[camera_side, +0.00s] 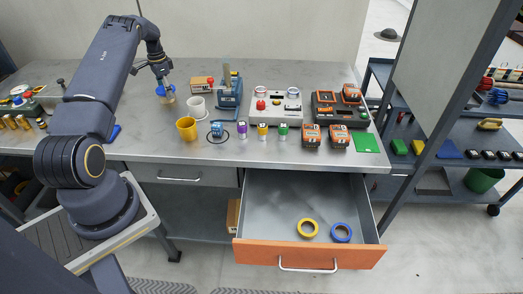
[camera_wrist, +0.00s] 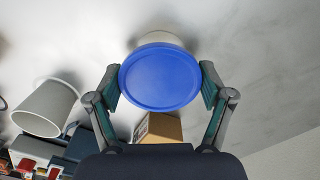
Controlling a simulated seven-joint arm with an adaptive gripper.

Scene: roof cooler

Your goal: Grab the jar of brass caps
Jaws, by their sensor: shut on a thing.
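The jar of brass caps (camera_side: 168,97) shows in the side view as a small jar with a blue lid and a tan-gold body, at the back left of the bench. In the wrist view its round blue lid (camera_wrist: 160,77) fills the middle, and a little of the pale body shows beyond it. My gripper (camera_side: 161,82) is above and around the jar, pointing down. In the wrist view my gripper (camera_wrist: 160,88) has one finger on each side of the lid, shut on the jar. I cannot tell whether the jar's base touches the bench.
A white cup (camera_side: 197,107), a yellow cup (camera_side: 187,128), a cardboard box (camera_side: 202,84) and a blue device (camera_side: 229,95) stand to the right. An open drawer (camera_side: 308,257) with tape rolls juts out in front. The bench left of the jar has free room.

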